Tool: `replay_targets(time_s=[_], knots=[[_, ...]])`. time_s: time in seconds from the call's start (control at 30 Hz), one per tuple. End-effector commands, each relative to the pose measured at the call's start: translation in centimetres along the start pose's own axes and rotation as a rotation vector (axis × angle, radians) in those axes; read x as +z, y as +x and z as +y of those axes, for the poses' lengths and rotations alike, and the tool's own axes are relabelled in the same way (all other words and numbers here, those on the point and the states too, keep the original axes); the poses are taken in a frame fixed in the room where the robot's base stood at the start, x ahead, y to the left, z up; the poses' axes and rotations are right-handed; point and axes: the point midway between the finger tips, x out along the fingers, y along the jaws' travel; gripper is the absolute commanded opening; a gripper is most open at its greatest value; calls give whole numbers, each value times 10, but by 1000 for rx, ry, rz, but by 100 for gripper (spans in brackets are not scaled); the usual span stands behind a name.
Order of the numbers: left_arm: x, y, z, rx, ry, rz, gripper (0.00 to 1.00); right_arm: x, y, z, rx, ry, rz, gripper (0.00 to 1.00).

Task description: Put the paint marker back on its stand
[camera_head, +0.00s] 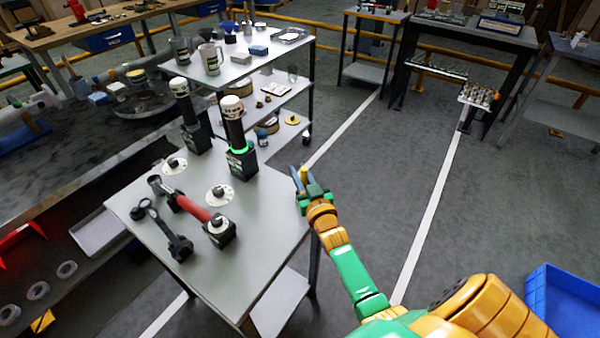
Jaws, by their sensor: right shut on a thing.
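My right gripper (302,178) is just off the right edge of the grey table (258,262). It is shut on a small yellow upright piece (304,173), which I take to be the paint marker; the fingers hide most of it. I cannot tell for certain which item is its stand. White discs with dark centres (219,195) lie on the table, one near the middle and one farther left (174,165). My left gripper is not in view.
Two black posts with white caps stand at the table's back, one with a green ring (236,130), the other (185,108) farther left. A red-handled tool (193,208) and a black tool (165,230) lie in front. A blue crate (565,300) is at lower right.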

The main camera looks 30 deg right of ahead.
Motion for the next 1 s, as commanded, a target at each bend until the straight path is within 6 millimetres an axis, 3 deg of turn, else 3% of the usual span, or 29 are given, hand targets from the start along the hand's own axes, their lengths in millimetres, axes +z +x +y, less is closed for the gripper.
replay_targets(time_s=[0.4, 0.43, 0.53, 0.57, 0.83, 1.0], knots=[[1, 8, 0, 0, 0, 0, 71, 9, 0, 0, 0, 0, 0, 0], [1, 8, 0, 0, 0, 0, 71, 9, 0, 0, 0, 0, 0, 27], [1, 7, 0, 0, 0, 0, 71, 8, 0, 0, 0, 0, 0, 54], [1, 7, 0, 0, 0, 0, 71, 8, 0, 0, 0, 0, 0, 56], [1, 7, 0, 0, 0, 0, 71, 8, -1, 0, 0, 0, -1, 56], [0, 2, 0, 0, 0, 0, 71, 8, -31, 0, 0, 1, -2, 56]])
